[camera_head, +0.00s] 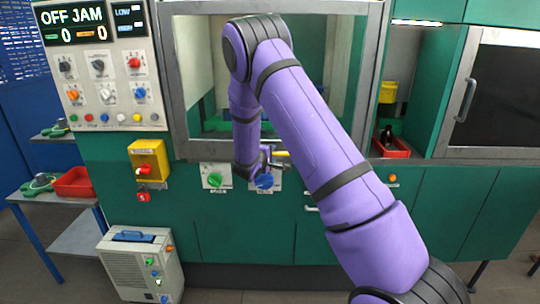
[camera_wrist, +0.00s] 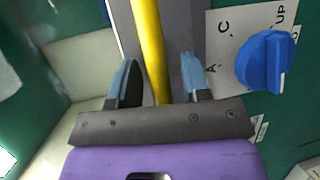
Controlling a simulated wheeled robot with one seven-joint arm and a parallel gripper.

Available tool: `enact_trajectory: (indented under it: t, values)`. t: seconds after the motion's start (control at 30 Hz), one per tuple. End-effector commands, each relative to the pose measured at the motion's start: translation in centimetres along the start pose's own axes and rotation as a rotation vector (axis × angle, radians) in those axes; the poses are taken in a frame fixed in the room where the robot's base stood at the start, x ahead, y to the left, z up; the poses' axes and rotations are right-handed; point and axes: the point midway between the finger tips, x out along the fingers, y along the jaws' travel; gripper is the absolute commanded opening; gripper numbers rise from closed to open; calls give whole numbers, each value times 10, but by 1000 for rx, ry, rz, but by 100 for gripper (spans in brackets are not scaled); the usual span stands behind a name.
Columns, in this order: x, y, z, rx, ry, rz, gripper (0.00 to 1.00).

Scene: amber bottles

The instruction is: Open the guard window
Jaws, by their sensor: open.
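The guard window is a clear pane in a grey frame (camera_head: 366,75) on the front of the green machine, in the head view. A yellow bar handle (camera_head: 282,153) shows at its lower edge, partly hidden by my arm. In the wrist view the yellow bar (camera_wrist: 152,45) runs between the two fingers of my gripper (camera_wrist: 160,82), along a grey frame strip (camera_wrist: 176,40). My gripper is open, with a finger on each side of the bar and visible gaps. In the head view my gripper (camera_head: 272,160) is small and partly hidden at the window's lower edge.
A blue knob (camera_wrist: 265,62) is close to the right of my gripper; it also shows in the head view (camera_head: 264,181), beside a green knob (camera_head: 214,180). A yellow switch box (camera_head: 148,158) and control panel (camera_head: 105,85) are left. A red bin (camera_head: 392,148) is right.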

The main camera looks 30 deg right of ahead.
Motion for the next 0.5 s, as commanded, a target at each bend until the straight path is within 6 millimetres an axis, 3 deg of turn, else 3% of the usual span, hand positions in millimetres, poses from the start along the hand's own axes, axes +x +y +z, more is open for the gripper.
enact_trajectory:
  t: [0.13, 0.3, 0.5]
  values:
    - [0, 0, 0, 0, 0, 0, 41]
    - [0, 0, 0, 0, 0, 0, 2]
    - [0, 0, 0, 0, 0, 0, 0]
